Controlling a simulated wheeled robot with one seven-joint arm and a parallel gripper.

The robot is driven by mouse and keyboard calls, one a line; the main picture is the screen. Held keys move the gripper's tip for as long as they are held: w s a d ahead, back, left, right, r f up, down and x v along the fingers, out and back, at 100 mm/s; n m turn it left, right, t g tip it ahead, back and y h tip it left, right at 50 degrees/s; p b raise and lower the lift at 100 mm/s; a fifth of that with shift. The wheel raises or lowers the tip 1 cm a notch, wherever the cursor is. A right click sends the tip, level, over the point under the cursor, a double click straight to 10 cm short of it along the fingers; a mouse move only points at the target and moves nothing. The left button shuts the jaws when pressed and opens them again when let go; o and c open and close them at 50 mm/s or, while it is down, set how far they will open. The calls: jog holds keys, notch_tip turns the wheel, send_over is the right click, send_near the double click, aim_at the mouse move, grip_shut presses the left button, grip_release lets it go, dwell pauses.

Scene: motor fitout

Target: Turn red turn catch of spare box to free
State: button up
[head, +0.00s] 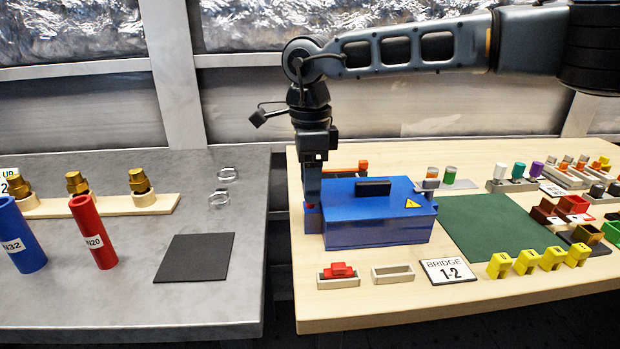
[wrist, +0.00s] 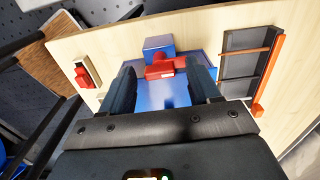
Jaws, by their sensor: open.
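The spare box is a blue box (head: 376,228) with a black handle (head: 373,188) and a yellow warning triangle on its lid. It stands on the wooden table, and its blue surface also shows in the wrist view (wrist: 176,98). The red turn catch (wrist: 165,67) sits at the box's left end in the head view, mostly hidden there by my gripper (head: 312,203). In the wrist view my gripper (wrist: 163,73) is open, with one finger on each side of the catch. The catch's bar runs roughly from finger to finger; I cannot tell whether they touch it.
In front of the box stand a holder with a red piece (head: 339,271), an empty holder (head: 392,273) and a "BRIDGE 1-2" sign (head: 449,271). A green mat (head: 494,228) lies right of the box. A dark tray with an orange bar (wrist: 266,72) shows at right in the wrist view.

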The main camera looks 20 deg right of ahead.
jog(key=shift+r, duration=3.9)
